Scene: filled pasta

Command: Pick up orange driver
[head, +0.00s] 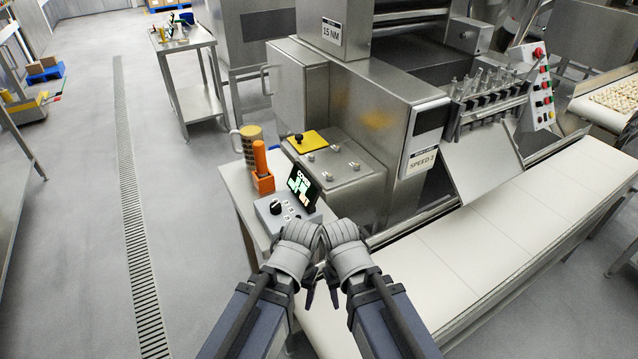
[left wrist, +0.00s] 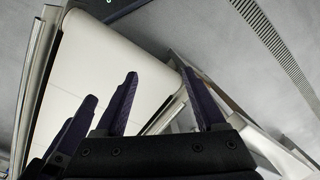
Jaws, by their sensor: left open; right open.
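The orange driver (head: 260,158) stands upright in an orange block-like holder (head: 263,183) on the small steel side table, left of centre in the head view. Its lower part is hidden in the holder. My left gripper (head: 309,288) is open and empty, to the right of the driver and nearer to me, in front of the table. It also shows in the left wrist view (left wrist: 165,105), with its fingers apart and nothing between them. My right gripper (head: 333,286) is close beside the left one, open, with no object seen in it.
A grey control box (head: 285,215) with a knob and a tilted display (head: 303,187) stands between the driver and my grippers. A mug-like container (head: 249,140) stands behind the driver. A white conveyor belt (head: 480,235) runs to the right.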

